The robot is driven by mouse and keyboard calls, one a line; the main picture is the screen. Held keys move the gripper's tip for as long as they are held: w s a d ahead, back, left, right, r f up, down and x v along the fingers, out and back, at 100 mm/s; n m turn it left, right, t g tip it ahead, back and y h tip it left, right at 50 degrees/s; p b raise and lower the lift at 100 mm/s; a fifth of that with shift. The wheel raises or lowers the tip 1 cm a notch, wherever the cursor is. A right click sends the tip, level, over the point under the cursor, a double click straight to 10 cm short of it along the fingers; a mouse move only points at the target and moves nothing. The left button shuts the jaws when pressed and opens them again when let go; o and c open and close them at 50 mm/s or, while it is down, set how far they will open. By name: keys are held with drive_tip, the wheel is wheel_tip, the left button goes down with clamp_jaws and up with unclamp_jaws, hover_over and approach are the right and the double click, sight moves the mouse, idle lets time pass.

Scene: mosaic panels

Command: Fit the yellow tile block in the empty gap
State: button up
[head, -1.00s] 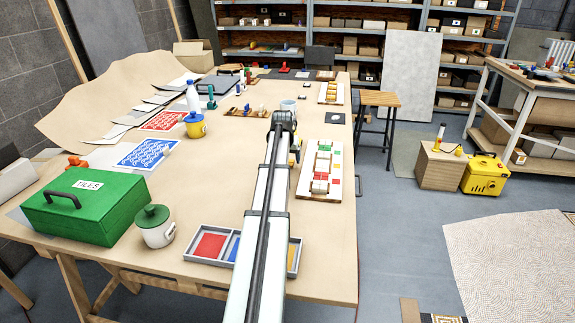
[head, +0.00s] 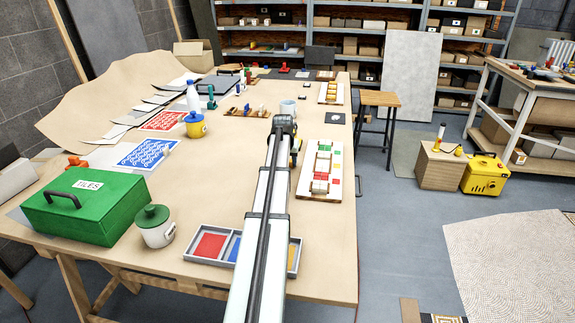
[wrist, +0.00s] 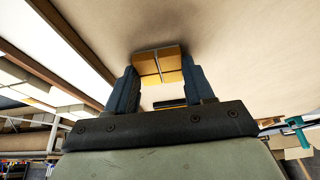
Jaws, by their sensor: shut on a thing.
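The yellow tile block (wrist: 157,65) shows in the wrist view as a yellow-topped block with a dividing line across it. It sits between the two fingers of my gripper (wrist: 160,82), which is shut on it. In the head view my arm covers most of the gripper and the block. The empty gap cannot be made out clearly at this size. The block appears apart from the panel.
A grey tray (head: 207,258) with red, blue and yellow compartments is at the near edge. A green tiles box (head: 85,208) and a lidded pot (head: 156,228) stand left. A light mug (head: 289,107) stands beyond my arm. The table's right edge is close to the panel.

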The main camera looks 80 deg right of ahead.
drive_tip(key=shift+c, duration=0.4)
wheel_tip(320, 180, up, 9)
drive_tip(key=s+r, duration=0.1)
drive_tip(key=s, duration=1.3)
drive_tip(key=shift+r, duration=0.35)
drive_tip(key=shift+f, duration=0.1)
drive_tip(key=shift+f, duration=2.8)
drive_tip(key=shift+f, duration=1.05)
